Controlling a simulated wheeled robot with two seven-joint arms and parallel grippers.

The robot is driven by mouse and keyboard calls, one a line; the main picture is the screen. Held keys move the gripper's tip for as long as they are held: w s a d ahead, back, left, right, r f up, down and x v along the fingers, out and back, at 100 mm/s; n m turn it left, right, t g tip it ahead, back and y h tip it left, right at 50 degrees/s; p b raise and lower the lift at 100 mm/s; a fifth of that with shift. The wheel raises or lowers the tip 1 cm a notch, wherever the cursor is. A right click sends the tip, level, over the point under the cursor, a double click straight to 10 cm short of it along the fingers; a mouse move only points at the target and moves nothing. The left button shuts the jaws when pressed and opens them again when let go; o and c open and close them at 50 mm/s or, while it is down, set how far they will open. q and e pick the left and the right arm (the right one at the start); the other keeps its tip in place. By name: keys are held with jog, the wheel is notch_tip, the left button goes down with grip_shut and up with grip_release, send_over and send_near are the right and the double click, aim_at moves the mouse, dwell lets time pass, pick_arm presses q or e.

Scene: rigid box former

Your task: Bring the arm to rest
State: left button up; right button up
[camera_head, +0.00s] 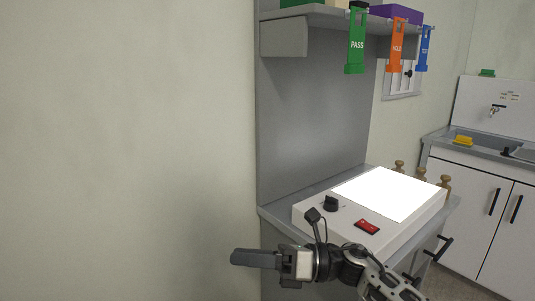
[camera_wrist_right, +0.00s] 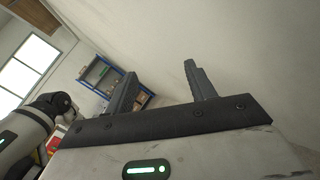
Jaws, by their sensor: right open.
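My right gripper (camera_head: 256,259) is in the lower middle of the head view, in front of the workbench and apart from it. Its fingers point left toward the bare wall. In the right wrist view the two dark fingers (camera_wrist_right: 160,88) stand apart with nothing between them, so it is open and empty. My right arm comes in from the bottom right of the head view. My left gripper is in neither view.
A light box (camera_head: 385,193) with a lit white panel, black knob (camera_head: 331,203) and red switch (camera_head: 367,226) sits on the grey bench (camera_head: 278,214). Green (camera_head: 356,45), orange (camera_head: 395,50) and blue tags (camera_head: 423,50) hang from the shelf above. The space left of the gripper is clear up to the wall.

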jog(key=s+d+f+m+t+h, duration=0.2)
jog(key=d+f+m+t+h, duration=0.3)
jog(key=m, duration=0.6)
jog(key=s+d+f+m+t+h, duration=0.1)
jog(key=d+f+m+t+h, duration=0.1)
jog(key=m+t, duration=0.65)
jog(key=s+d+f+m+t+h, duration=0.2)
jog(key=d+f+m+t+h, duration=0.15)
jog(key=m, duration=0.95)
jog(key=s+d+f+m+g+h, duration=0.2)
jog(key=s+d+f+m+g, duration=0.1)
jog(key=s+f+m, duration=0.3)
jog(key=s+d+f+m+g+h+p, duration=0.1)
jog(key=s+d+f+m+g+h, duration=0.2)
jog(key=s+f+m, duration=0.2)
jog(key=s+m, duration=0.1)
jog(key=s, duration=0.2)
jog(key=shift+s+d+f, duration=0.2)
jog(key=shift+d+f, duration=0.15)
